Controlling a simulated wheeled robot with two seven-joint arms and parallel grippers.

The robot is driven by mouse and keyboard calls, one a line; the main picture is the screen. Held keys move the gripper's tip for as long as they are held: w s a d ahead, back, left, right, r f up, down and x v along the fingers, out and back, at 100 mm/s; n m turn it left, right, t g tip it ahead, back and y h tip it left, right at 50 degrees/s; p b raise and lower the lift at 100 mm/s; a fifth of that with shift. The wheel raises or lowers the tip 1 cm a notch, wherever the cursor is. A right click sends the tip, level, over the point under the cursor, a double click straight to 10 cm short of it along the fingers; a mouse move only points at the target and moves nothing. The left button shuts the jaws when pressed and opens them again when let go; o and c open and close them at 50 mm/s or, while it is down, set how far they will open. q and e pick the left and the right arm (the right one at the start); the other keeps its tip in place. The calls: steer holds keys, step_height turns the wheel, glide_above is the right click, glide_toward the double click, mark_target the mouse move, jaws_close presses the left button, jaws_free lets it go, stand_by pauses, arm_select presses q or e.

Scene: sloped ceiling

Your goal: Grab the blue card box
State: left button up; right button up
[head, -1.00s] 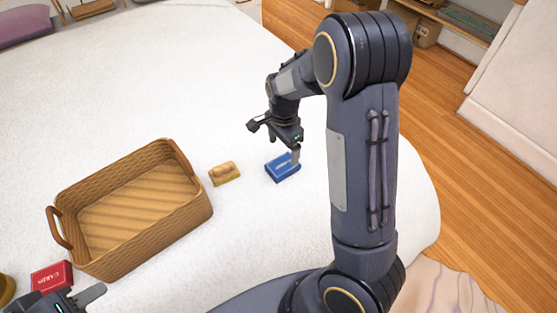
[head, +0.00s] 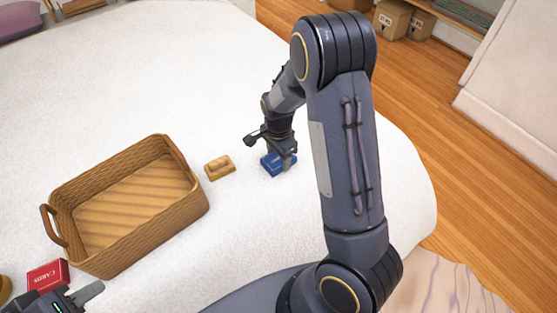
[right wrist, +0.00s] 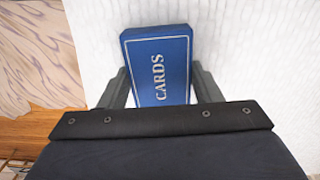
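The blue card box (head: 273,168) lies on the white bed surface under my right gripper (head: 277,163). In the right wrist view the blue card box (right wrist: 158,62), lettered CARDS, lies between the two fingers of my right gripper (right wrist: 160,85). The fingers stand on either side of the box with narrow gaps showing, so the gripper is open around it. My left gripper (head: 78,298) shows only in part at the bottom left, beside a red card box (head: 48,277). Its opening cannot be made out.
An empty wicker basket (head: 128,205) stands on the bed at left. A small tan and yellow object (head: 219,168) lies between the basket and the blue box. Wooden floor lies beyond the right edge.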

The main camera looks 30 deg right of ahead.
steer(key=c, duration=0.5)
